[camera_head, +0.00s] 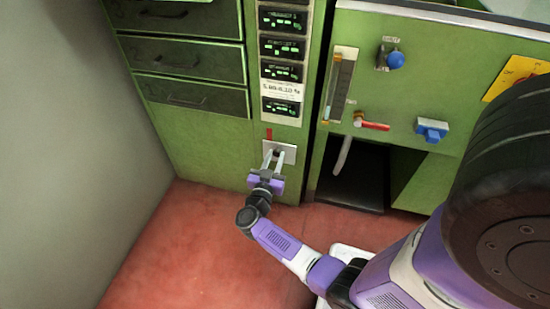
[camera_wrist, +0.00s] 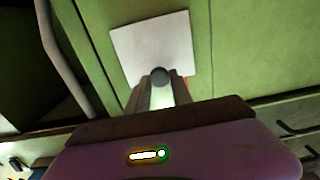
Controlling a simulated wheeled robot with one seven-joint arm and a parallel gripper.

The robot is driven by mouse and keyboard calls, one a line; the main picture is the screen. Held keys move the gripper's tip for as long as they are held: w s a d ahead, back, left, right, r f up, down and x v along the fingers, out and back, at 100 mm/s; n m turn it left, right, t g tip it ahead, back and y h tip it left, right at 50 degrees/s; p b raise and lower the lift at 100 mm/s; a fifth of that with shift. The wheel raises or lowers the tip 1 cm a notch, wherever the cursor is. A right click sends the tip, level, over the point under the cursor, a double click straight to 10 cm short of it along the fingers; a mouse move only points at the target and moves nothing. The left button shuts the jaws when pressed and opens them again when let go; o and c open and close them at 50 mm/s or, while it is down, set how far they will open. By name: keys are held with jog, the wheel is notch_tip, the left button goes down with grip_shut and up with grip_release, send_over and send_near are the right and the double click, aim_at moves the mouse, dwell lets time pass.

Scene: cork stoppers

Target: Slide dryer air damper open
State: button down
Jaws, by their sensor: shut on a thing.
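A pale square plate (camera_head: 291,154) is set low on the green machine front, beneath a short red mark. In the wrist view this plate (camera_wrist: 140,42) fills the top middle, and a dark round knob (camera_wrist: 160,76) shows in front of its lower part. My gripper (camera_head: 273,156) reaches the plate from below in the head view. In the wrist view its two fingers stand either side of the knob and are shut on it. Which part slides as the damper is not clear; the knob on the plate is what I hold. The fingers partly cover the plate.
Black display units (camera_head: 282,48) stack above the plate. Dark drawers (camera_head: 188,60) are at upper left. To the right are a blue knob (camera_head: 396,61), a red-handled valve (camera_head: 373,126) and a dark opening (camera_head: 352,185) with a pale pipe. Red floor (camera_head: 200,250) is clear at lower left.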

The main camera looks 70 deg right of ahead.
dwell(0.3)
notch_tip(320, 180, up, 7)
jog(key=p, duration=0.9)
jog(key=shift+a, duration=0.1)
jog(key=c, duration=1.1)
grip_release()
jog(key=shift+c, duration=0.2)
jog(key=a+p, duration=0.2)
jog(key=a, duration=0.5)
jog(key=shift+s+a, duration=0.3)
jog(key=shift+a, duration=0.1)
